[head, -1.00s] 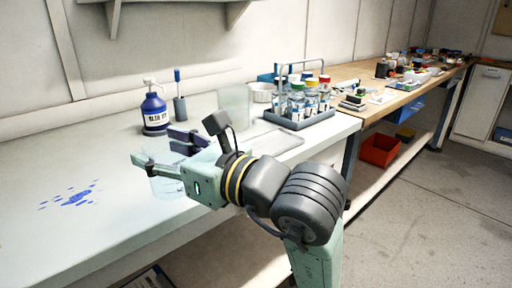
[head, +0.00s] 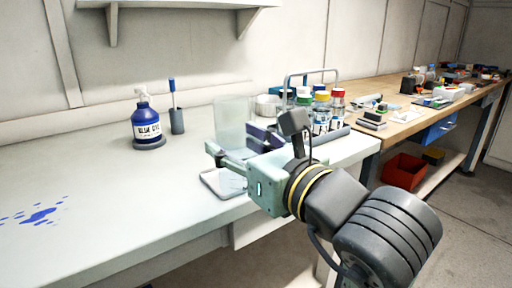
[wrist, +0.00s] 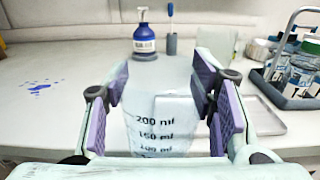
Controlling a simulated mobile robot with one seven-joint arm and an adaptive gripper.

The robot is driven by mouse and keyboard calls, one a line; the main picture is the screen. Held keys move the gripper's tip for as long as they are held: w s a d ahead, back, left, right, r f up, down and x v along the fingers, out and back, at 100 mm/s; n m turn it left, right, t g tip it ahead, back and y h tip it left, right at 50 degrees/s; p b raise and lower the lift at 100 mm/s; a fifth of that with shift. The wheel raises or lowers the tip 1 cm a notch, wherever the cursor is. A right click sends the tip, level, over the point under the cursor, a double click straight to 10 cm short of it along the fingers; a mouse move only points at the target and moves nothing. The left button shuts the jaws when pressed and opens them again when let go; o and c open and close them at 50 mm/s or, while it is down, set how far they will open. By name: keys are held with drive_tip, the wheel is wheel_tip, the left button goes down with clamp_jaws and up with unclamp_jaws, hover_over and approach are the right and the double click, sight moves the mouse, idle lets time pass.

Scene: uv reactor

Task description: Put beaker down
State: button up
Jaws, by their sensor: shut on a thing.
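The clear beaker (wrist: 157,128) with black ml markings is between the purple-padded fingers of my gripper (wrist: 160,78) in the wrist view. My gripper is shut on it. The beaker looks upright. It overlaps the flat pale tray (head: 212,187) in the picture. Its base is hidden in the wrist view, and I cannot tell whether it touches anything.
A rack of capped bottles (wrist: 290,88) is to the right. A blue bottle (head: 147,128) and a brush in a holder (head: 176,120) stand farther back. Blue spots (head: 38,215) mark the bench at left, with clear space between.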

drive_tip(key=w+p, duration=0.1)
drive_tip(key=p, duration=0.1)
drive_tip(key=w+p, duration=0.1)
drive_tip(key=w, duration=0.1)
drive_tip(key=w+p, duration=0.2)
drive_tip(key=shift+w+d+r+p, duration=0.1)
drive_tip(key=shift+w+d+p, duration=0.1)
drive_tip(key=shift+d+p, duration=0.2)
drive_tip(key=shift+w+d+f+p, duration=0.15)
drive_tip(key=shift+w+d+f, duration=0.15)
drive_tip(key=shift+w+f, duration=0.85)
drive_tip(key=shift+w+d+f+p, duration=0.15)
drive_tip(key=shift+w+d+f, duration=0.25)
drive_tip(key=shift+w, duration=1.3)
drive_tip(key=shift+w+d+f+p, duration=0.2)
drive_tip(key=shift+w+f, duration=0.75)
drive_tip(key=shift+w, duration=0.5)
drive_tip(key=shift+f, duration=0.15)
drive_tip(key=o, duration=1.2)
